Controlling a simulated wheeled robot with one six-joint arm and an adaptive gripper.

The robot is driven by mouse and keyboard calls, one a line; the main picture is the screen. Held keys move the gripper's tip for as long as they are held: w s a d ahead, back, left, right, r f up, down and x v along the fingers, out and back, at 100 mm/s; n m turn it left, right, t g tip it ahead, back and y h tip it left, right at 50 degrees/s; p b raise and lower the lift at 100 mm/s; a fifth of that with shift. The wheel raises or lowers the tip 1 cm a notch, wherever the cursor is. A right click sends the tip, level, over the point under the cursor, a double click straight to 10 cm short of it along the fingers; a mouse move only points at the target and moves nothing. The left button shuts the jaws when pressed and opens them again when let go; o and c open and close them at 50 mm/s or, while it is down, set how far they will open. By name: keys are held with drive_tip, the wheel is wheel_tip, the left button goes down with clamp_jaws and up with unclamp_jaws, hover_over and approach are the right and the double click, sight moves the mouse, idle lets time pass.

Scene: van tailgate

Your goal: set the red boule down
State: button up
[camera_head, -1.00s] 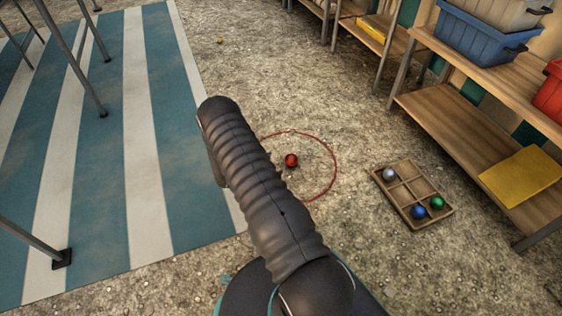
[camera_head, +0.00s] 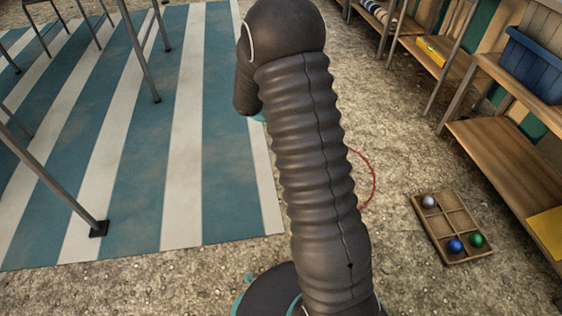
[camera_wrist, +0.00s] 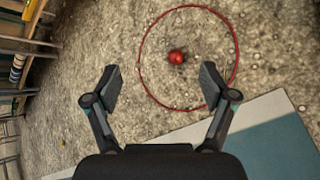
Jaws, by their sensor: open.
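The red boule (camera_wrist: 176,57) rests on the gravel inside the thin red ring (camera_wrist: 142,74) in the wrist view, apart from the ring's line. My gripper (camera_wrist: 160,88) is open and empty, its two fingers spread with bare gravel between them; the boule lies beyond the fingertips. In the head view the right edge of the red ring (camera_head: 374,183) shows, while my arm hides the boule and the rest of the ring. My gripper is not seen in the head view.
A wooden tray (camera_head: 433,238) with silver, blue and green boules lies right of the ring. Wooden shelves (camera_head: 500,150) with a blue crate (camera_head: 532,65) stand at the right. A striped mat (camera_head: 183,190) and metal legs (camera_head: 140,50) are at the left. Gravel between is open.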

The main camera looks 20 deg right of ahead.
drive_tip(key=s+a+r+m+t+y, duration=0.1)
drive_tip(key=s+a+r+m+y, duration=0.1)
drive_tip(key=s+a+r, duration=0.35)
drive_tip(key=s+a+r+m+t+y, duration=0.1)
drive_tip(key=s+a+r+m+y, duration=0.15)
drive_tip(key=s+r, duration=0.5)
drive_tip(key=s+a+r+m+t+y, duration=0.1)
drive_tip(key=s+a+r+t+y, duration=0.1)
drive_tip(key=s+a+r, duration=0.2)
drive_tip(key=s+a+r+m+t+y, duration=0.2)
drive_tip(key=s+a+r+t+y, duration=0.1)
drive_tip(key=s+a, duration=0.4)
drive_tip(key=shift+s+a+r, duration=0.35)
drive_tip(key=shift+s+r, duration=0.3)
drive_tip(key=shift+s, duration=0.15)
drive_tip(key=shift+d+m, duration=0.1)
drive_tip(key=shift+m, duration=0.15)
